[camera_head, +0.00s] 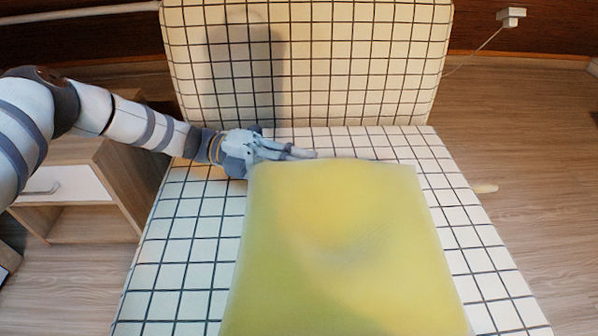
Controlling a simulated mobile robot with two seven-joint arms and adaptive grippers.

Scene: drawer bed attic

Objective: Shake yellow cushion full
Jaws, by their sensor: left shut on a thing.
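A yellow cushion (350,245) fills the lower middle of the head view, in front of a bed or seat (182,262) covered in white cloth with a black grid. The cushion looks blurred, and its lower edge runs out of the frame. My left gripper (290,155) reaches in from the left and is shut on the cushion at its upper left edge. Parts of the fingertips are hard to make out against the cushion. My right gripper is not in view.
A checked backrest (350,65) stands behind the seat. A wooden bedside cabinet with a white drawer (75,185) stands at the left. A small white box with a cord (511,17) is at the upper right.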

